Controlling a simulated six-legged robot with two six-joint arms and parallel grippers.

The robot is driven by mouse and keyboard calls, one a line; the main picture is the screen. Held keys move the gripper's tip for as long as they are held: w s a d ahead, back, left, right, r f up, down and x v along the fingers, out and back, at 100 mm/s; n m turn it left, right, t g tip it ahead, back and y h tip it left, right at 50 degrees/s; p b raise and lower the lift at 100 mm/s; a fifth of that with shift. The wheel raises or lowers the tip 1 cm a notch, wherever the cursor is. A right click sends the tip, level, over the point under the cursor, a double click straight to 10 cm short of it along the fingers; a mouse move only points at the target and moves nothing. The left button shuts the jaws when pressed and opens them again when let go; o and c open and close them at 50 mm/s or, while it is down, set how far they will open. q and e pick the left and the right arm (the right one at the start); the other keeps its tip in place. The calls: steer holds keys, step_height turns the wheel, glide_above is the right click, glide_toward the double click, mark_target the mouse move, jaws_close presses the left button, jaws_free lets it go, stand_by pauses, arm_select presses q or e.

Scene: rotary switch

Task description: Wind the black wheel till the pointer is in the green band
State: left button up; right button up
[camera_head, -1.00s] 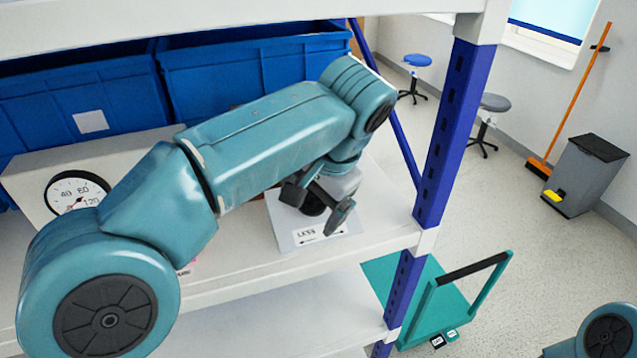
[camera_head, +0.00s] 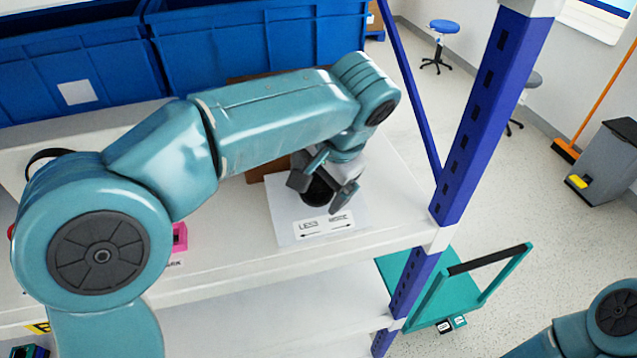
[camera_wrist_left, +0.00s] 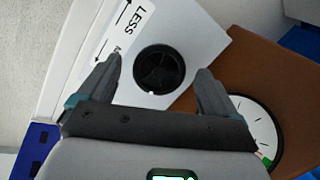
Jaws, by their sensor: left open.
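The black wheel (camera_wrist_left: 160,69) sits on a white plate (camera_wrist_left: 200,38) with a LESS label and arrows. In the head view the wheel (camera_head: 318,194) is partly covered by my left gripper (camera_head: 317,197). In the left wrist view my left gripper (camera_wrist_left: 159,67) is open, its fingertips on either side of the wheel; contact cannot be told. A round white dial (camera_wrist_left: 245,112) on a brown panel (camera_wrist_left: 232,72) shows partly behind the right finger. A piece of its green band (camera_wrist_left: 266,161) is visible; the pointer cannot be made out. My right gripper is not in view.
Blue bins (camera_head: 255,50) stand behind on the white shelf (camera_head: 235,235). A blue post (camera_head: 485,115) rises right of the plate. A pink thing (camera_head: 180,237) sits near the shelf front. Another dial's black rim (camera_head: 45,157) shows behind my left arm.

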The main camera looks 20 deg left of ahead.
arm_select(q)
steer(key=shift+f, duration=0.45)
steer(key=shift+w+a+f, duration=0.15)
steer(key=shift+a+f, duration=0.15)
steer(key=shift+d, duration=0.1)
steer(key=c, duration=1)
steer(key=shift+c, duration=0.2)
steer(key=shift+n, duration=0.3)
